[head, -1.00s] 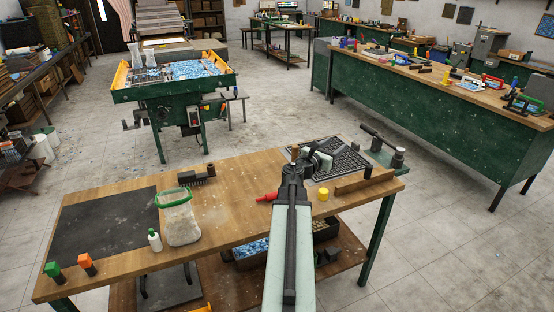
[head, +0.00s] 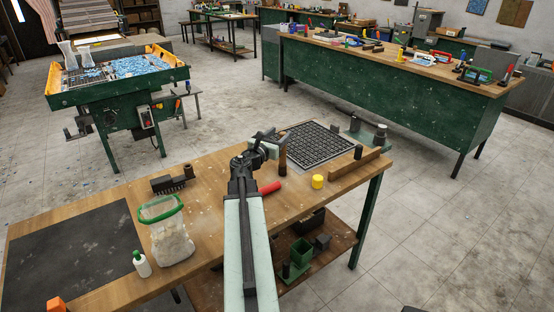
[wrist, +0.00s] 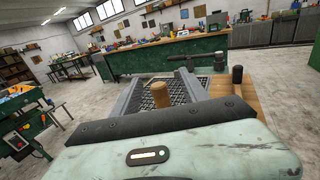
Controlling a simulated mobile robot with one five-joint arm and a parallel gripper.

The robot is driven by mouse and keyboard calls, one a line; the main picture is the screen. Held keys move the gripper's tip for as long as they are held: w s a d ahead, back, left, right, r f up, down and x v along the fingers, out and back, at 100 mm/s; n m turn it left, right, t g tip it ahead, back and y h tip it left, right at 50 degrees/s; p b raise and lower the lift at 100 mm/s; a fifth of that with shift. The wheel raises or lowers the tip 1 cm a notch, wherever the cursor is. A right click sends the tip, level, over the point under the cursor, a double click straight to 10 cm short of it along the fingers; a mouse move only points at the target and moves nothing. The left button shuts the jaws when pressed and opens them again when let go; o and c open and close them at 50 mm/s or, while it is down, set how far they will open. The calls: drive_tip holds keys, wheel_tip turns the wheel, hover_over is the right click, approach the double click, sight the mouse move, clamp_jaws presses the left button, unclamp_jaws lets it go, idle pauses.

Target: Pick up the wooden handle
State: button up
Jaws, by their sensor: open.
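The wooden handle (head: 282,158) is a brown upright cylinder on the wooden workbench, near the front edge of a black grid mat. My gripper (head: 268,142) is open and empty, just left of the handle's top in the head view. In the wrist view, the round tan top of the handle (wrist: 160,94) shows between the two grey fingers of my gripper (wrist: 160,88). The handle's lower part is hidden there by my wrist housing. I cannot tell whether either finger touches it.
The black grid mat (head: 318,144) lies behind the handle. A black cylinder (head: 358,152) stands at right; a green-rimmed bag (head: 171,240) stands left.

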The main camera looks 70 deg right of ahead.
drive_tip(key=d+f+b, duration=0.2)
drive_tip(key=d+f, duration=0.1)
drive_tip(key=d, duration=0.5)
drive_tip(key=shift+f, duration=0.15)
drive_tip(key=shift+a, duration=0.1)
clamp_jaws()
idle(1.5)
